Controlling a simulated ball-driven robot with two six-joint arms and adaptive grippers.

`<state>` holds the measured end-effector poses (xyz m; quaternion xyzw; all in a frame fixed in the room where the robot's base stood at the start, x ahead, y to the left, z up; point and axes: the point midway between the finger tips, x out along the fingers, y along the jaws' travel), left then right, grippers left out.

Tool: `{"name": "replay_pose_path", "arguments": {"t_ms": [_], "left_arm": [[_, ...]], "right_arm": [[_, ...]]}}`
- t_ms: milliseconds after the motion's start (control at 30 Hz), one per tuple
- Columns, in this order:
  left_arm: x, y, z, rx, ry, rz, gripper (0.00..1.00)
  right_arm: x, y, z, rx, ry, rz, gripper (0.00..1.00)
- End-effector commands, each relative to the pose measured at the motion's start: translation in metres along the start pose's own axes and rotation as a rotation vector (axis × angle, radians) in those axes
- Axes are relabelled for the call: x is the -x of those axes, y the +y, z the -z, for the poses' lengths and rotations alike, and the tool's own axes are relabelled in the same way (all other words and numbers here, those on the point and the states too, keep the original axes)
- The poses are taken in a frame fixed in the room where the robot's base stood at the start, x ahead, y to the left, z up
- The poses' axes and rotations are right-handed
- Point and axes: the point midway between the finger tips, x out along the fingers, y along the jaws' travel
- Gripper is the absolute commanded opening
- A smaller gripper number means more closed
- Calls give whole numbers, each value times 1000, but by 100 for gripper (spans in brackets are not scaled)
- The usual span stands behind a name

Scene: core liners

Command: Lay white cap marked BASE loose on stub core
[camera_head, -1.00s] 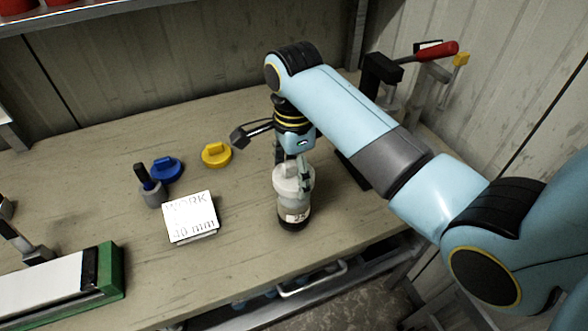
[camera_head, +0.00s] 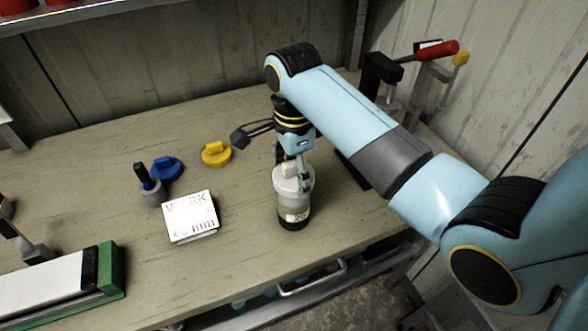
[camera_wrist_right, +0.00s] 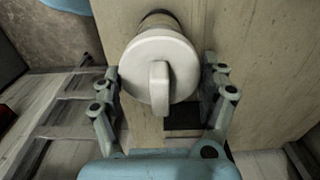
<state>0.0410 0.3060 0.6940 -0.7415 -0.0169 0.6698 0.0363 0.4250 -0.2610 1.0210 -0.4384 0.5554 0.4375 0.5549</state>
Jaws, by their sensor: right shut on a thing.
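The white cap (camera_head: 288,184) has a raised grip bar and sits at the top of the upright stub core (camera_head: 294,212). The core is a short cylinder with a pale label and a dark lower end. My right gripper (camera_head: 296,170) comes down from above and is shut on the white cap. In the right wrist view the cap (camera_wrist_right: 160,68) fills the space between the fingers (camera_wrist_right: 160,95) and hides most of the core. No BASE lettering is readable. I cannot tell whether the cap fully touches the core's rim. My left gripper is out of view.
A yellow cap (camera_head: 216,154), a blue cap (camera_head: 166,168) and a grey holder with a dark handle (camera_head: 152,192) stand to the left. A white WORK card (camera_head: 190,216) lies nearer. A green-ended tray (camera_head: 112,270) is at front left. A red-handled clamp (camera_head: 436,50) is at back right.

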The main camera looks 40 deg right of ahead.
Motion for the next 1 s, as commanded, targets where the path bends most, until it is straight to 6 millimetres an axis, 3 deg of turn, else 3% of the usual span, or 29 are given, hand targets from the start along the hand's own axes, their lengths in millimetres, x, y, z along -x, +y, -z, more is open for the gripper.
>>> {"name": "replay_pose_path", "arguments": {"t_ms": [1000], "left_arm": [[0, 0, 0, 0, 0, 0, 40]], "right_arm": [[-9, 0, 0, 0, 0, 0, 57]]}}
